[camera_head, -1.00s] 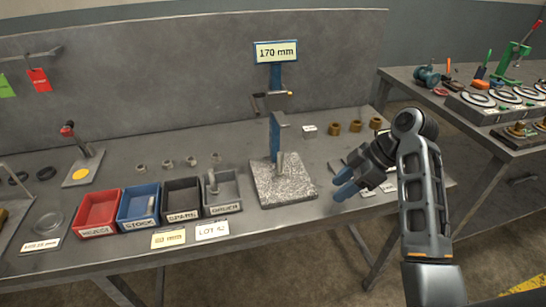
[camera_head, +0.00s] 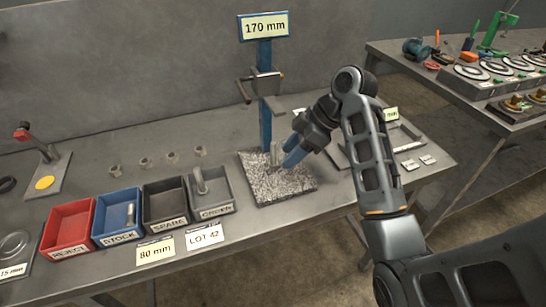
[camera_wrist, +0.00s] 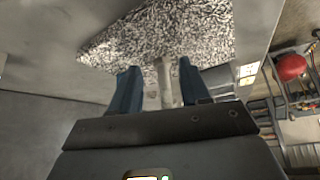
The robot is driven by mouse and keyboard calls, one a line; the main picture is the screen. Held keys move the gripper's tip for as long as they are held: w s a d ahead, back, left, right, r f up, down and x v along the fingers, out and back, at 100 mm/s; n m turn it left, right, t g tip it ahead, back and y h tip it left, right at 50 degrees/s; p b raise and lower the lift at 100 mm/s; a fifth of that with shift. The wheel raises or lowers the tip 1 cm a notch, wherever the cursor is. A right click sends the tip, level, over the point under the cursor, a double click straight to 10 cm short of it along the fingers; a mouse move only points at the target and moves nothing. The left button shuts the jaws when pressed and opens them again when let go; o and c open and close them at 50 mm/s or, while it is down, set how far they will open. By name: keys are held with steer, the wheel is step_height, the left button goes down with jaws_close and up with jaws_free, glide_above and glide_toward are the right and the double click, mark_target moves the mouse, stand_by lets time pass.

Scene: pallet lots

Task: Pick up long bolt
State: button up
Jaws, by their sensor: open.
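A grey metal bolt (camera_head: 274,156) stands upright on the speckled stone plate (camera_head: 265,188), in front of the blue post. I take it for the long bolt. My gripper (camera_head: 287,155) has blue fingers and comes in from the right, close beside the bolt. In the wrist view the bolt (camera_wrist: 165,84) shows between the two open fingers (camera_wrist: 157,88), with the speckled plate (camera_wrist: 180,25) beyond. I cannot tell whether either finger touches it. Other grey bolts show in the STOCK bin (camera_head: 117,235) and the ORDER bin (camera_head: 217,211).
The blue post (camera_head: 265,120) rises behind the bolt and carries a sliding arm (camera_head: 262,87) and a "170 mm" sign (camera_head: 264,27). REJECT (camera_head: 70,248) and SPARE (camera_head: 165,223) bins stand left. A tray lies right of the plate. Several nuts stand behind the bins.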

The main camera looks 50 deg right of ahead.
mark_target(269, 163)
steer(key=w+a, duration=0.2)
steer(key=w, duration=0.1)
steer(key=w+a, duration=0.1)
steer(key=shift+w+f+p, duration=0.15)
steer(key=shift+f+p, duration=0.15)
steer(key=shift+p, duration=0.05)
steer(key=shift+w+f, duration=0.1)
steer(key=shift+f, duration=0.1)
steer(key=shift+c, duration=0.3)
jaws_close()
